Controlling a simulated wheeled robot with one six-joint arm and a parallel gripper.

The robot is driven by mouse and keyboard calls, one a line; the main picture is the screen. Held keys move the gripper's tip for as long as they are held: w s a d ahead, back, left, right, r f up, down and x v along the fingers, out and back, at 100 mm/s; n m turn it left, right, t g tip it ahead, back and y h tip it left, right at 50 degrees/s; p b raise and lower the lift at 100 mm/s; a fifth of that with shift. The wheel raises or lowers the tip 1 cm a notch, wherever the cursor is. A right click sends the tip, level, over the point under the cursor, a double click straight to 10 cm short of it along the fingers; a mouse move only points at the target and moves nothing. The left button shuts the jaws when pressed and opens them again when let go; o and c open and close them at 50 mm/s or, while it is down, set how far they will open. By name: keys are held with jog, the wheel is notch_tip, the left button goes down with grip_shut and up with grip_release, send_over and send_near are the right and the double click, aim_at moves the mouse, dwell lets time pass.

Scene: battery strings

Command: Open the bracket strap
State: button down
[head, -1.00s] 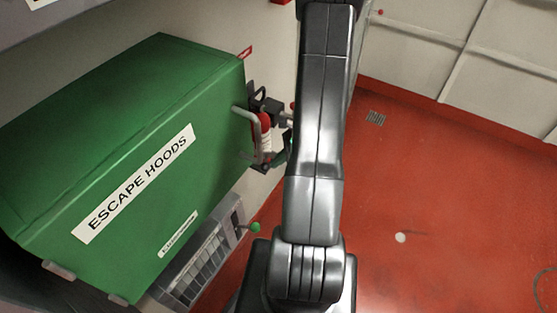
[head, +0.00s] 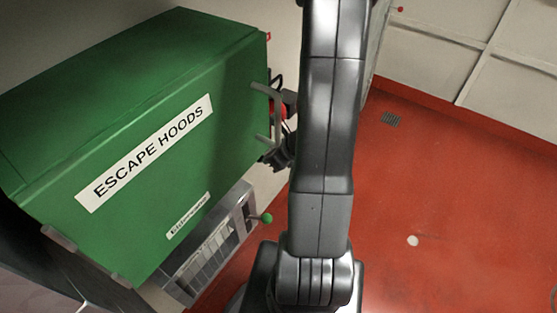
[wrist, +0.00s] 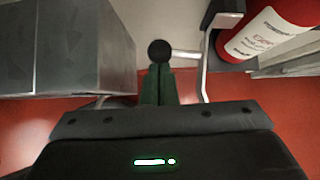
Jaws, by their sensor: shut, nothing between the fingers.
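In the wrist view a red extinguisher (wrist: 275,30) with a white label lies at the upper right. A grey bent bar (wrist: 205,55) stands beside it, and a short rod runs from it to a black ball knob (wrist: 160,50). I cannot tell for certain whether this is the bracket strap. My gripper (wrist: 160,72) is shut and empty, its green fingertips right at the knob; whether they touch it is unclear. In the head view my gripper (head: 277,155) is partly hidden behind my arm, and only a little of the red extinguisher (head: 279,109) shows.
A large green box marked ESCAPE HOODS (head: 150,130) stands left of my arm. A grey unit (head: 212,245) with a green ball lever (head: 266,218) is below it. A grey block (wrist: 65,45) is left in the wrist view. The red floor (head: 450,200) at right is clear.

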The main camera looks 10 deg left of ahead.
jog(key=shift+s+a+m, duration=0.25)
jog(key=shift+a+m, duration=0.05)
jog(key=shift+a, duration=0.7)
jog(key=shift+d+r, duration=0.1)
jog(key=shift+d, duration=0.05)
jog(key=s+d+f+p+v, duration=0.1)
jog(key=s+p+v, duration=0.1)
jog(key=v, duration=1)
jog(key=shift+s+d+p, duration=0.2)
jog(key=shift+p, duration=0.3)
